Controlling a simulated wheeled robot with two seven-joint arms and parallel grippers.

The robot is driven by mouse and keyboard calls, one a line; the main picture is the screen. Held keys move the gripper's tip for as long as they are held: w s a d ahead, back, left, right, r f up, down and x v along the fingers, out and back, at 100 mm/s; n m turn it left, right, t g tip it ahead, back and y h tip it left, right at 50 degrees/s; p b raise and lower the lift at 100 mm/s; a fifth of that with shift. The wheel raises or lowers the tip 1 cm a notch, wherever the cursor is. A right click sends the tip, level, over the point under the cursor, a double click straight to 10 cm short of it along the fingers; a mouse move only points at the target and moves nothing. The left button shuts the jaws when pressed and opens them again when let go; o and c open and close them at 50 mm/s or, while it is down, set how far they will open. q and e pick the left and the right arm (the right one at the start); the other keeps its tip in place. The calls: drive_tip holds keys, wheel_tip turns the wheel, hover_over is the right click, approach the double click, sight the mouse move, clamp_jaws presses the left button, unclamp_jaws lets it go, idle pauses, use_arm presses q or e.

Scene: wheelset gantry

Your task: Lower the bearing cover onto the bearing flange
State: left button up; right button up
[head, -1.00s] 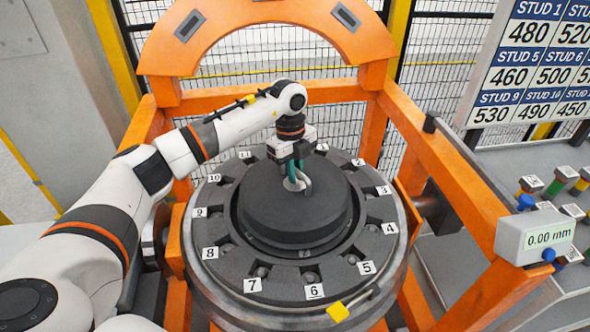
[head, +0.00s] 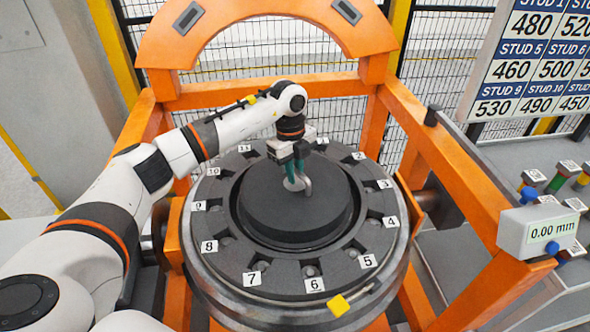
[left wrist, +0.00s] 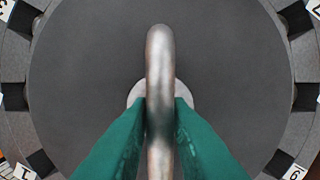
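The bearing cover (head: 270,208) is a thick dark grey disc with a bent metal handle (head: 306,186) on top. It is roughly level and central over the bearing flange (head: 283,281), a dark ring with numbered labels and pockets. A dark gap shows around the cover; I cannot tell how high its underside is. My left gripper (head: 297,176) is above the cover's middle. In the left wrist view its green fingers (left wrist: 160,125) are shut on the handle (left wrist: 160,60) from both sides, and the cover (left wrist: 90,70) fills the background. My right gripper is not in view.
An orange gantry frame (head: 440,140) surrounds the ring, with an arch (head: 265,20) behind it. A display reading 0.00 mm (head: 538,231) and a stud number board (head: 530,60) stand at the right. A yellow block (head: 338,305) is at the ring's front edge.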

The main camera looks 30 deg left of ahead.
use_arm(q)
drive_tip(key=o, duration=0.4)
drive_tip(key=shift+r, duration=0.1)
drive_tip(key=shift+s, duration=0.1)
drive_tip(key=shift+r, duration=0.25)
drive_tip(key=shift+w+a+r+b, duration=0.15)
drive_tip(key=shift+r+b, duration=0.5)
drive_tip(key=shift+r, duration=1.25)
drive_tip(key=shift+w+a+r+b, duration=0.1)
drive_tip(key=shift+a+r+b, duration=0.4)
drive_tip(key=shift+r, duration=1.4)
drive_tip(key=shift+w+r+b, duration=0.1)
drive_tip(key=shift+r+b, duration=0.7)
drive_tip(key=shift+r, duration=1.1)
